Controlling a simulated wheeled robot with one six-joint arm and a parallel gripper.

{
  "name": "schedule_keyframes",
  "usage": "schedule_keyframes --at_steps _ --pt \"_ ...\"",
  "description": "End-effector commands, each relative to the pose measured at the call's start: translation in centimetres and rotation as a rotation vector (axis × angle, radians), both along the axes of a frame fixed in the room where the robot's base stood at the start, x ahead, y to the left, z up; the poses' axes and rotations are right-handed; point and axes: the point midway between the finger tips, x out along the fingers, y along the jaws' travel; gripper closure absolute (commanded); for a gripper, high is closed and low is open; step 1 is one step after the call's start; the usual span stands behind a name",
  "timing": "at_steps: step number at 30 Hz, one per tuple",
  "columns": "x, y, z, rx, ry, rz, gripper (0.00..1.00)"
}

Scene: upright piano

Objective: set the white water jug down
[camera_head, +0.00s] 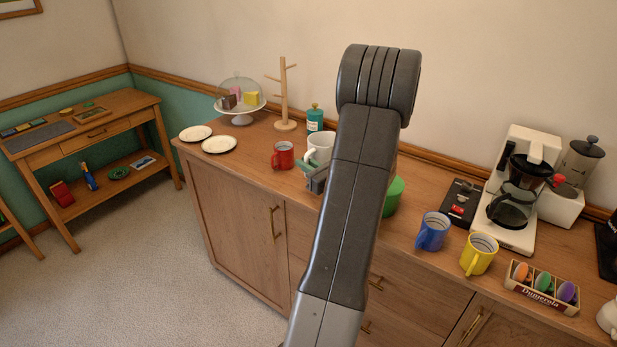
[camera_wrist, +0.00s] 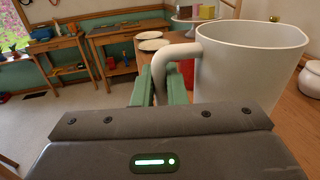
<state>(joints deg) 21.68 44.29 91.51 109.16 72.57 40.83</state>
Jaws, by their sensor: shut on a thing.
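The white water jug (camera_wrist: 245,75) fills the right of the wrist view, upright, its rim at the top. Its handle (camera_wrist: 188,52) is between the green-padded fingers of my gripper (camera_wrist: 160,86), which is shut on it. In the head view the jug (camera_head: 320,147) shows over the sideboard, partly hidden by my arm, with my gripper (camera_head: 314,178) in front of it. I cannot tell whether its base touches the sideboard top (camera_head: 245,145).
A red mug (camera_head: 283,155) stands just left of the jug. A teal jar (camera_head: 315,119), wooden mug tree (camera_head: 284,95) and two plates (camera_head: 219,145) are near. Right of my arm are a green object (camera_head: 394,195), blue mug (camera_head: 433,231), yellow mug (camera_head: 479,253) and coffee maker (camera_head: 518,185).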

Motion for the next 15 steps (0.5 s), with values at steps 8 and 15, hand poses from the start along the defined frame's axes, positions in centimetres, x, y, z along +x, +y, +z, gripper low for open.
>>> schedule_keyframes --at_steps 8,15 --pt "0.0 0.0 -2.7 0.001 0.001 0.0 1.0" --pt "0.0 0.0 -4.3 0.001 -0.002 -0.001 1.0"
